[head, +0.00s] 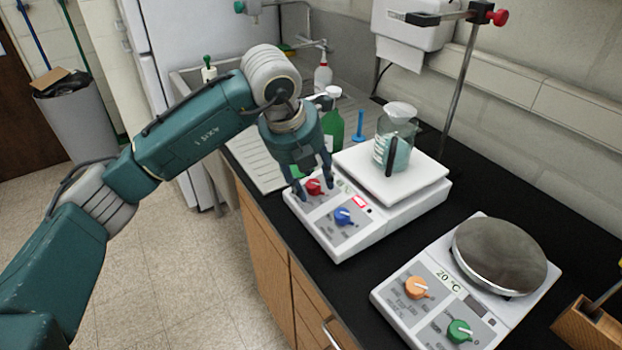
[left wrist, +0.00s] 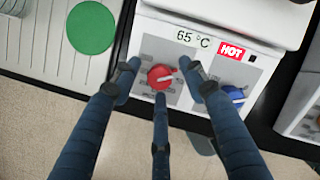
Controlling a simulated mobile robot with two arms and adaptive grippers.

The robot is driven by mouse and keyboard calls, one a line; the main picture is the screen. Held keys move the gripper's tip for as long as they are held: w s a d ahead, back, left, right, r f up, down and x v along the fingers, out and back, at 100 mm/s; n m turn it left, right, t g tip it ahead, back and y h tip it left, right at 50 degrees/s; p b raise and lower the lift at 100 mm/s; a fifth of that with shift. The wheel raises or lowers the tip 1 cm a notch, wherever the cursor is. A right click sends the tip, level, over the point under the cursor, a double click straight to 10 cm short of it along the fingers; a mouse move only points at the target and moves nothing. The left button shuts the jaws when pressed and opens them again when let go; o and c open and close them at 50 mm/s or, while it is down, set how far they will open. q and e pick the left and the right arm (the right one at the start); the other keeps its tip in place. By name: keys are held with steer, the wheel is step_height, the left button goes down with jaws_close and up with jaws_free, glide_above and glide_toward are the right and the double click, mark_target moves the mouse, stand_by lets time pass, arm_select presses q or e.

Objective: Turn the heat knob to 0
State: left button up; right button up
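The near hot plate (head: 340,235) is white, with a red knob (head: 315,187) and a blue knob (head: 344,216) on its front panel. The red knob shows in the left wrist view (left wrist: 160,77) with a pale pointer line on it. The small panel print is not readable, so I cannot tell the knob's setting. My left gripper (head: 312,181) is open, its fingers spread around the red knob without visibly gripping it. My right gripper is not in view.
A beaker (head: 395,145) stands on the near plate's white top. A second hot plate (head: 390,300) reads 20 °C, with orange and green knobs. A green bottle (head: 333,127) stands behind my gripper, near the sink. A metal stand (head: 458,85) rises behind the beaker.

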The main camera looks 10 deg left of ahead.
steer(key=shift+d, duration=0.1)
arm_select(q)
steer(key=v, duration=1.2)
steer(key=shift+a, duration=0.1)
